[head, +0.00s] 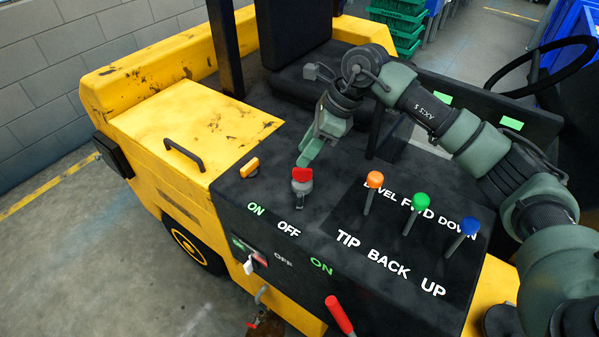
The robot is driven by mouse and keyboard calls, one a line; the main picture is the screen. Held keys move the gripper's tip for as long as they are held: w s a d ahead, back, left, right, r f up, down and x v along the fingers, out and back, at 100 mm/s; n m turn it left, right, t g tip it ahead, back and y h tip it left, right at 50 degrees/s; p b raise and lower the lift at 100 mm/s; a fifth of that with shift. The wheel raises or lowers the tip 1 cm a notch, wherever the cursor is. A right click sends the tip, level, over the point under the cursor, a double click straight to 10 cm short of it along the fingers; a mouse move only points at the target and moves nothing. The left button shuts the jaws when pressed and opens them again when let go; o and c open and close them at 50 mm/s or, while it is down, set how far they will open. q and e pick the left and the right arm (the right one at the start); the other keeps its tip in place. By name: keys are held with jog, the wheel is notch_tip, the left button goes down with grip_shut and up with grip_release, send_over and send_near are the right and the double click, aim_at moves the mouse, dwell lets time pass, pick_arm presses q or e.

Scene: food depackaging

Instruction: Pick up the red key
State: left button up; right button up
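The red key (302,175) stands upright in a grey switch on the vehicle's black control panel, behind the ON and OFF labels. My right gripper (306,160) comes in from the upper right and points down, with its green fingertips just behind and above the key. My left gripper is not in view.
An orange switch (249,167) sits left of the key. Orange (375,180), green (420,202) and blue (469,226) levers stand to the right. A red-handled lever (339,315) is at the front. A black steering wheel (545,60) is at the upper right.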

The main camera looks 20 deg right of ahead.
aim_at(303, 171)
jog(key=shift+w+d+f+h, duration=0.15)
jog(key=shift+d+h, duration=0.15)
jog(key=shift+d, duration=0.45)
jog(key=shift+f+p, duration=0.25)
jog(key=shift+p, duration=0.05)
jog(key=shift+p+x, duration=0.5)
jog(key=shift+x, duration=0.35)
jog(key=p+x, duration=0.1)
jog(key=x, duration=0.2)
jog(key=p+x, duration=0.1)
jog(key=shift+s+f+p, duration=0.25)
jog(key=shift+s+p, duration=0.05)
jog(key=shift+p, duration=0.05)
jog(key=shift+a+f, duration=0.1)
jog(key=shift+f, duration=0.2)
grip_shut()
